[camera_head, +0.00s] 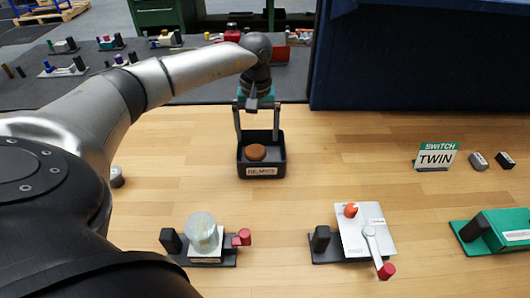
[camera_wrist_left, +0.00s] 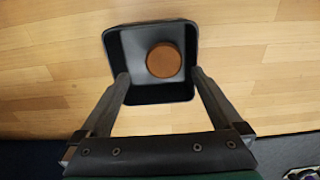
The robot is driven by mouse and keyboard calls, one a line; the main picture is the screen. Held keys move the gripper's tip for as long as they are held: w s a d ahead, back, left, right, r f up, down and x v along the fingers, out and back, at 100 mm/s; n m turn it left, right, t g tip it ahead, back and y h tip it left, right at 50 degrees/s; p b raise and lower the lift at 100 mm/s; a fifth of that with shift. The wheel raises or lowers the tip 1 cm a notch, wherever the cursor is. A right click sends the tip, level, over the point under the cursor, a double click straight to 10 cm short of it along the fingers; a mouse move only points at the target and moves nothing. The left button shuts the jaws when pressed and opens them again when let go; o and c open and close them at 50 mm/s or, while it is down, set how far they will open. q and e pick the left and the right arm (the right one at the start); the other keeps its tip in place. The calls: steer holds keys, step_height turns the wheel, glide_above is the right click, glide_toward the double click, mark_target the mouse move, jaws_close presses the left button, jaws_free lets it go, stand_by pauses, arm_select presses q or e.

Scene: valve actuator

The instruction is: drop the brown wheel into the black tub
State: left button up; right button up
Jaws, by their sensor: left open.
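The brown wheel (camera_head: 256,152) lies inside the black tub (camera_head: 262,172), on its floor. In the left wrist view the wheel (camera_wrist_left: 163,61) sits right of the middle of the tub (camera_wrist_left: 113,42), touching no finger that I can see. My left gripper (camera_head: 256,137) is open and empty, pointing down over the tub, with its two fingers spread to either side. In the left wrist view the fingertips (camera_wrist_left: 160,74) overlap the tub's side walls; their exact height above the rim is hard to tell. My right gripper is not in view.
Valve fixtures stand in front: one with a clear dome (camera_head: 202,232), one with a white plate and red-knobbed lever (camera_head: 368,232), and a green one (camera_head: 497,230). A SWITCH TWIN sign (camera_head: 436,157) stands at right.

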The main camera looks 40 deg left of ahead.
arm_select(q)
step_height(320, 180, up, 12)
steer(key=shift+r+p, duration=0.15)
steer(key=shift+p, duration=0.15)
steer(key=shift+d, duration=0.1)
stand_by(0.3)
